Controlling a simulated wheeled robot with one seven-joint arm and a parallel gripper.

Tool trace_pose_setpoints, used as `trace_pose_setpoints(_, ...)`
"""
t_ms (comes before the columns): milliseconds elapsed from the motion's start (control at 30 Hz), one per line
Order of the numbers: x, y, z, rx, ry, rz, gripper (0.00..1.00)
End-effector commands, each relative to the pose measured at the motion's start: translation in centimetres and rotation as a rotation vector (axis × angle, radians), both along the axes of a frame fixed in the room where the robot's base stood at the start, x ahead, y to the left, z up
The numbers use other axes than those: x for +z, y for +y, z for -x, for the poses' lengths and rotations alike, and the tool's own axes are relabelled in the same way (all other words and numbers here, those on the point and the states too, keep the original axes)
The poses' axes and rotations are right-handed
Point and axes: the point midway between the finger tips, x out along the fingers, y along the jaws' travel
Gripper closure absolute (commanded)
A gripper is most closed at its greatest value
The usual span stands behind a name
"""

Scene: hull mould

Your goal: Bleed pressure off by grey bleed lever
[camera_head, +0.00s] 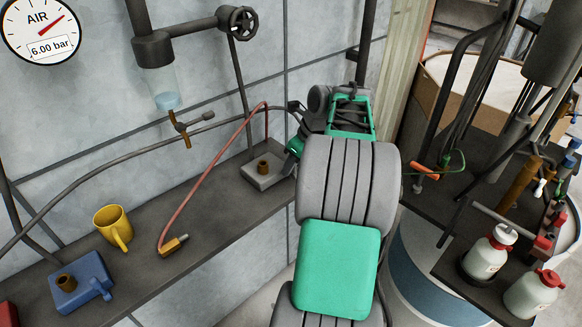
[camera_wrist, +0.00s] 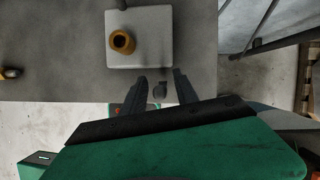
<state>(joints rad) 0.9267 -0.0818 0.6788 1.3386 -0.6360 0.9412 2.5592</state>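The grey block (camera_head: 264,172) with a brass port on top sits on the shelf in the head view. The wrist view shows the grey block (camera_wrist: 153,45) just ahead of my gripper (camera_wrist: 160,86). A small dark grey stub (camera_wrist: 160,91), which looks like the grey bleed lever, shows between my two fingers at the block's near edge. My fingers are apart, one on each side of it; I cannot tell whether either touches it. In the head view my gripper is partly hidden by my arm. The air gauge (camera_head: 40,28) reads 6.00 bar.
A blue block (camera_head: 80,282) with a blue lever, a yellow mug (camera_head: 113,226) and a red hose with a brass end (camera_head: 173,244) are on the shelf (camera_head: 215,215). Bottles (camera_head: 487,256) stand at right.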

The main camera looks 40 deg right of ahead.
Motion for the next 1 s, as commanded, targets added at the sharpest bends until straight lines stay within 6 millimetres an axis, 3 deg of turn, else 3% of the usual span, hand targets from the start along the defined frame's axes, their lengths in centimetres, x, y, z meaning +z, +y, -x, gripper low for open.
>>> trace_pose_setpoints(100, -0.89, 0.07, -0.4, 0.0, 0.0, 0.001, 0.64)
trace_pose_setpoints(367, -1.07, 0.08, -0.47, 0.0, 0.0, 0.002, 0.65)
trace_pose_setpoints(800, -1.05, 0.09, -0.47, 0.001, -0.001, 0.003, 1.0)
trace_pose_setpoints(1000, -1.05, 0.1, -0.47, 0.001, -0.001, 0.003, 1.0)
